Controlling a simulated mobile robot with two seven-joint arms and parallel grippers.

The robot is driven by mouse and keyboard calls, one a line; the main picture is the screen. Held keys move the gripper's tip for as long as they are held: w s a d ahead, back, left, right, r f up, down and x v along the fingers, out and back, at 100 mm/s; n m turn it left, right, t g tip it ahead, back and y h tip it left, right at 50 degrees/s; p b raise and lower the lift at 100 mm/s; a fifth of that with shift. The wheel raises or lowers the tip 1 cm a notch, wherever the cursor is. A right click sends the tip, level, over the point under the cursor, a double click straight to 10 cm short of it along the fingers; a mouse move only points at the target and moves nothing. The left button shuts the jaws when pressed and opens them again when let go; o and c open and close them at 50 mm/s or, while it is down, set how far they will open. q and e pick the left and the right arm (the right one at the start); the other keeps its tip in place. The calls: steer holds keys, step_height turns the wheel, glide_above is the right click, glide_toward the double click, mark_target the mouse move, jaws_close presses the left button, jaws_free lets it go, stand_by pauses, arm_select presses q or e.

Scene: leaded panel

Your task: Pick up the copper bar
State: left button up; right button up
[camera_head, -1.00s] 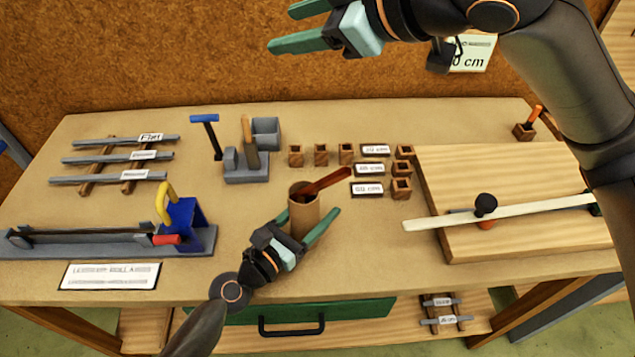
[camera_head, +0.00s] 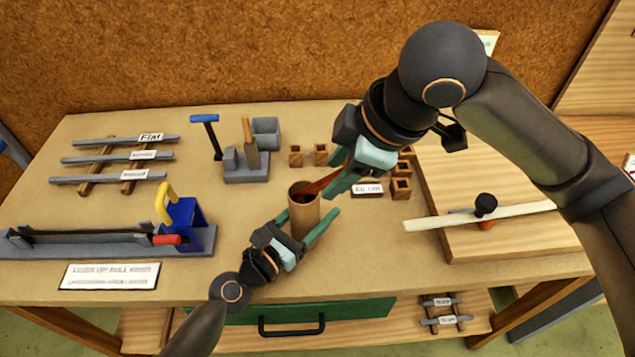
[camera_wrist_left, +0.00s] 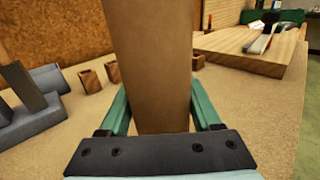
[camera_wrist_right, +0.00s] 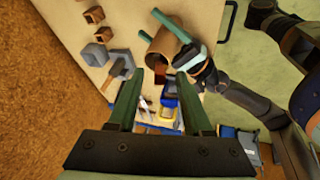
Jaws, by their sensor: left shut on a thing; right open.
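The copper bar (camera_head: 314,188) is a reddish-brown strip leaning out of a brown cylindrical cup (camera_head: 304,218), its upper part tilted to the right. My left gripper (camera_head: 312,226) is shut around the cup, low over the bench front; the cup also fills the middle of the left wrist view (camera_wrist_left: 148,65). My right gripper (camera_head: 342,180) is open, its fingers at the bar's upper end, which they partly hide. In the right wrist view the cup (camera_wrist_right: 164,46) lies beyond the open fingers (camera_wrist_right: 158,90). I cannot tell whether they touch the bar.
A grey block with a wooden-handled tool (camera_head: 249,155) stands behind the cup. Small wooden holders (camera_head: 401,188) stand to the right, near a raised wooden board (camera_head: 520,235) with a pale strip. A blue tool with a yellow handle (camera_head: 183,222) is at left. Bare bench separates them.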

mark_target(322, 187)
steer(key=x, duration=0.5)
steer(key=shift+w+f, duration=0.1)
steer(key=shift+f, duration=0.05)
jaws_close()
stand_by(1.3)
